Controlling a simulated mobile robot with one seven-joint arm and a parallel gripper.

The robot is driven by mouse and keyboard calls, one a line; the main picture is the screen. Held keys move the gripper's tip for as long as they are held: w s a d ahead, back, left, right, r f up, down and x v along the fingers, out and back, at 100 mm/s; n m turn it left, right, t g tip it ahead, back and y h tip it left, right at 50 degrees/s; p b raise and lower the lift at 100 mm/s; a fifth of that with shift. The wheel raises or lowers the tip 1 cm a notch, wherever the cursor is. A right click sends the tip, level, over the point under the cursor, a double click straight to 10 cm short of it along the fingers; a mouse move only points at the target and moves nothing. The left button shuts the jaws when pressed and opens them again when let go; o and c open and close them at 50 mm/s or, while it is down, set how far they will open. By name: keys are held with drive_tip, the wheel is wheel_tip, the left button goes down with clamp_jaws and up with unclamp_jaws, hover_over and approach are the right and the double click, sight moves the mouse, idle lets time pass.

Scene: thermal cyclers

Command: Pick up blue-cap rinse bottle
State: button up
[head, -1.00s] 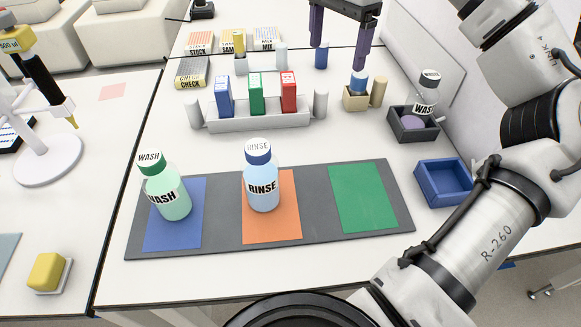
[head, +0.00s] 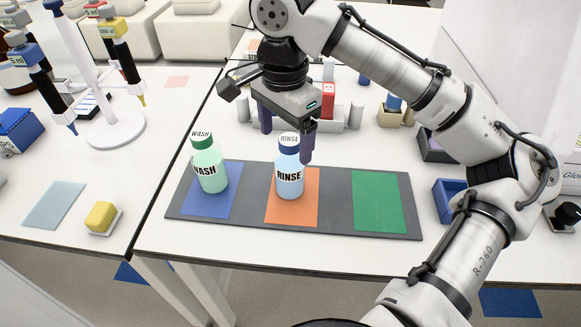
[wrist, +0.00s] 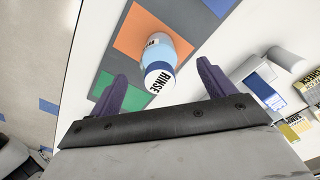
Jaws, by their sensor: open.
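The rinse bottle (head: 289,172) is pale blue with a dark blue cap and a RINSE label. It stands upright on the orange square (head: 306,208) of the grey mat. In the wrist view the rinse bottle (wrist: 160,62) shows between the fingers, slightly beyond their tips. My gripper (head: 287,140) is open and empty, close above and behind the bottle in the head view, with one finger just right of the cap. In the wrist view my gripper (wrist: 163,72) has its fingers apart. The green-cap wash bottle (head: 209,168) stands on the blue square, left of the rinse bottle.
The green square (head: 378,202) of the mat is empty. A blue tray (head: 450,200) lies right of the mat. My arm covers much of the rack with coloured boxes (head: 328,100) behind. A pipette stand (head: 115,130) and a yellow block (head: 102,216) occupy the left table.

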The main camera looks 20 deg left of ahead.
sight(289, 160)
drive_tip(key=shift+f, duration=0.75)
drive_tip(key=f, duration=0.1)
drive_tip(key=f+p, duration=0.1)
drive_tip(key=f, duration=0.2)
drive_tip(key=shift+w+d, duration=0.3)
drive_tip(key=shift+f, duration=0.7)
drive_tip(key=c, duration=1.3)
drive_tip(key=shift+r, duration=0.15)
